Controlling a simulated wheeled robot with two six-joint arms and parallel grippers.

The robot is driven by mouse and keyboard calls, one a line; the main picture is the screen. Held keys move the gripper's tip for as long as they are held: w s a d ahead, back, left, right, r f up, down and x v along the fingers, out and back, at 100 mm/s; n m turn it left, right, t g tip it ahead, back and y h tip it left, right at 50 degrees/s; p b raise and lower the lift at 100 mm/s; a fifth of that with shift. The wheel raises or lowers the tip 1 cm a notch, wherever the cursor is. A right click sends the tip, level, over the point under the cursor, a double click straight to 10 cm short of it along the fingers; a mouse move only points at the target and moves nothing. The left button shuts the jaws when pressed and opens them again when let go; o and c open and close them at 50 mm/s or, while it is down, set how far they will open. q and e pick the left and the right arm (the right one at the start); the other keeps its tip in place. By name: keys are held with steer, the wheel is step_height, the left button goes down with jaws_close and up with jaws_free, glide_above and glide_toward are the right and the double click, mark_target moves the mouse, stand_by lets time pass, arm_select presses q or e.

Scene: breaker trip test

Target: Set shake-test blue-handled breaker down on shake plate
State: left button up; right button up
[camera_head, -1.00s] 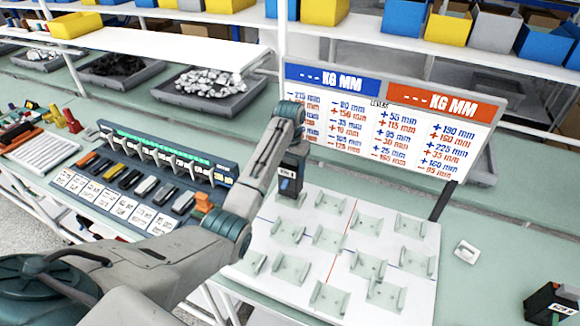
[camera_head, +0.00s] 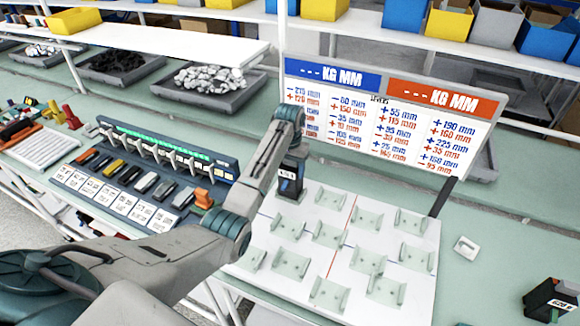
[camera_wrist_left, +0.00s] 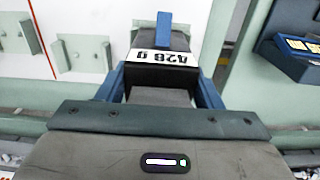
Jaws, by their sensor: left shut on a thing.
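My left gripper (camera_head: 291,168) is shut on a black breaker (camera_head: 289,188) with a white label and a blue handle. In the left wrist view the gripper (camera_wrist_left: 160,88) has a finger on each side of the breaker (camera_wrist_left: 162,95); its label reads 428 g and the blue handle (camera_wrist_left: 163,28) points away. The white shake plate (camera_head: 425,290) carries several pale cradles. The breaker is at the plate's back left corner, beside a cradle (camera_head: 330,200). Its underside is hidden, so I cannot tell whether it touches the plate. My right gripper is out of view.
A sign board (camera_head: 390,115) stands just behind the plate. A rack of several breakers (camera_head: 130,180) lies left, behind my left arm. A small white block (camera_head: 465,246) and a black device (camera_head: 550,300) sit right of the plate. Most cradles look empty.

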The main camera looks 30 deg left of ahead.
arm_select(q)
steer(key=shift+f, duration=0.5)
steer(key=o, duration=1.3)
steer(key=shift+o, duration=0.4)
